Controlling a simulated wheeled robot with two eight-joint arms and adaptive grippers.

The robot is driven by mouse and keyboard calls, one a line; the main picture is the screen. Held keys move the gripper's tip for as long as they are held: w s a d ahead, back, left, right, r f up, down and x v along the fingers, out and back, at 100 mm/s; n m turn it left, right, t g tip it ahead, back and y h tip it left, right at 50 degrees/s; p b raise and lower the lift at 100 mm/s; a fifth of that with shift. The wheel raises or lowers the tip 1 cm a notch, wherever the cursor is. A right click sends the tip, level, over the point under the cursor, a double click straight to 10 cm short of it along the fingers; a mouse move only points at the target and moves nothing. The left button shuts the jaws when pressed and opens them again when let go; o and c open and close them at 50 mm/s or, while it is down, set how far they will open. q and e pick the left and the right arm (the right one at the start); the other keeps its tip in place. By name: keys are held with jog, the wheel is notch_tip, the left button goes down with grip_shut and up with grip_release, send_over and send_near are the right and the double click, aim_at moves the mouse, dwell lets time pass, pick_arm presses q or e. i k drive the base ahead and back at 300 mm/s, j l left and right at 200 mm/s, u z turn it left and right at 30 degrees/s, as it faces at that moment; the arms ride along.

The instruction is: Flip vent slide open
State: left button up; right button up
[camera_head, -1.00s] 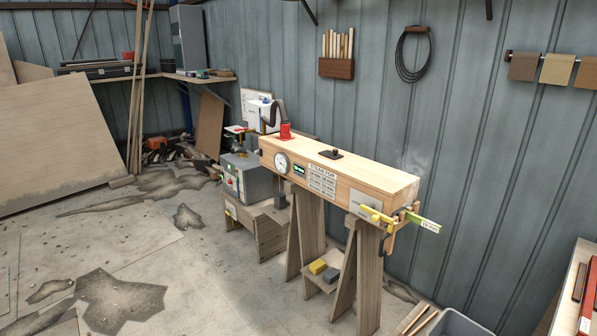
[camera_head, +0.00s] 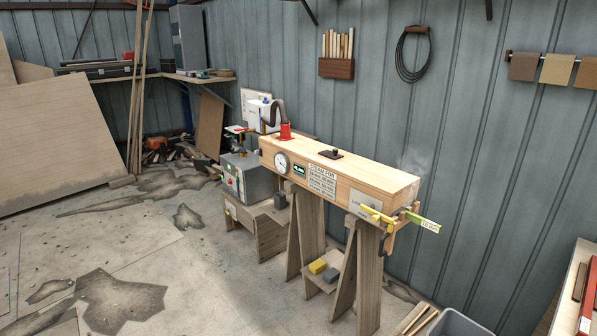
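A long wooden steam box (camera_head: 340,171) lies on wooden trestles beside the metal wall. A small dark piece with a knob (camera_head: 331,154) sits on its top; it may be the vent slide, and its exact setting is too small to tell. A red fitting (camera_head: 285,131) with a dark hose stands at the box's far left end. A round gauge (camera_head: 281,161) and a small green display (camera_head: 299,171) are on the front face. Neither of my grippers is in view.
A yellow clamp (camera_head: 376,214) and a green tag (camera_head: 424,222) stick out at the box's right end. A grey bin (camera_head: 455,325) and a bench (camera_head: 577,290) stand at lower right. The floor (camera_head: 200,280) in front is open.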

aim_at(334, 155)
jog(key=i+j, duration=0.45)
jog(key=i+j+u, duration=0.1)
jog(key=i+j, duration=0.3)
jog(key=i, duration=0.25)
jog(key=i+j, duration=0.4)
jog(key=i, duration=0.15)
jog(key=i+j, duration=0.4)
jog(key=i, duration=0.15)
jog(key=u, duration=0.05)
